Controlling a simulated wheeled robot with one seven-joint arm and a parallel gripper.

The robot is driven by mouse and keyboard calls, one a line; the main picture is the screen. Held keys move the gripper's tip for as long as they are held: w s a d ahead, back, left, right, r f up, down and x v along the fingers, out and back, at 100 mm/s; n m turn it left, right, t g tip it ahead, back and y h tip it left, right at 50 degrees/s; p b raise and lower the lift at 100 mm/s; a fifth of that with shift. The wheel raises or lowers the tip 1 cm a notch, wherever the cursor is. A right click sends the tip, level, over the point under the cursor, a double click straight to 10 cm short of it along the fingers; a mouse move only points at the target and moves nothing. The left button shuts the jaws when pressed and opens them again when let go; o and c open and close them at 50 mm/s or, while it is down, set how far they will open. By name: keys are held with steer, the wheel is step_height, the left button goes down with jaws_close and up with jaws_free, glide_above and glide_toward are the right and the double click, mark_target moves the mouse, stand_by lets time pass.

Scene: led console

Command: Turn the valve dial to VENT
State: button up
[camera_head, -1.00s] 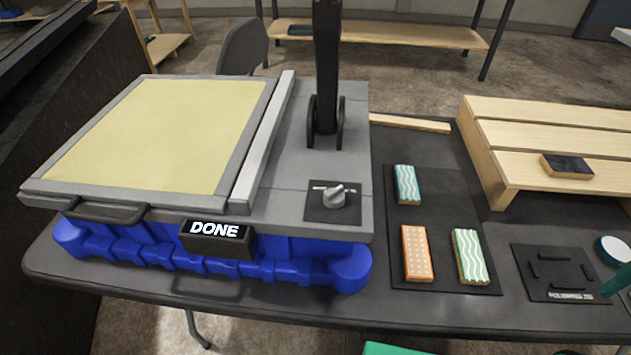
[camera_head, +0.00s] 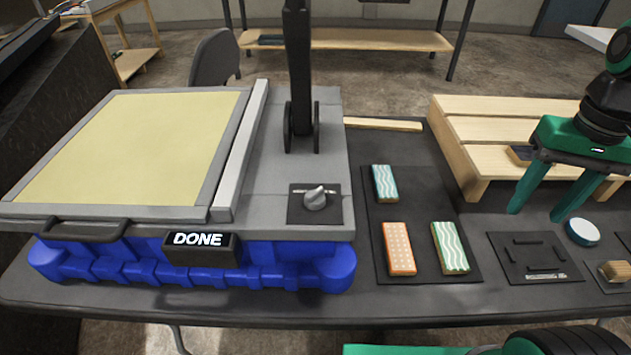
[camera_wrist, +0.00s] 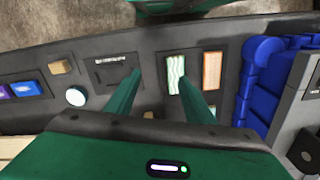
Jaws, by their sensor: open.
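The valve dial (camera_head: 315,199) is a small grey knob on a dark square plate at the front right of the grey console top (camera_head: 265,190). White marks show beside the knob, but they are too small to read. A display on the console front (camera_head: 201,248) reads DONE. My green gripper (camera_head: 537,213) is at the right in the head view, open and empty, above the table near the wooden rack and well right of the dial. In the wrist view its two fingers (camera_wrist: 160,90) are apart with nothing between them. The dial's knob is not clear in the wrist view.
A mat holds a teal wavy block (camera_head: 385,183), an orange dotted block (camera_head: 399,248) and a green wavy block (camera_head: 450,247). A black tray (camera_head: 535,258), a round white-topped puck (camera_head: 582,232) and a wooden rack (camera_head: 470,150) stand right. A black upright post (camera_head: 300,80) rises behind the dial.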

steer(key=w+a+r+n, duration=0.4)
steer(key=w+a, duration=0.2)
steer(key=a, duration=0.5)
step_height(320, 180, up, 4)
steer(key=n, duration=0.8)
glide_above(316, 191)
step_height(316, 191, down, 10)
steer(key=shift+a, duration=0.1)
steer(key=c, duration=1)
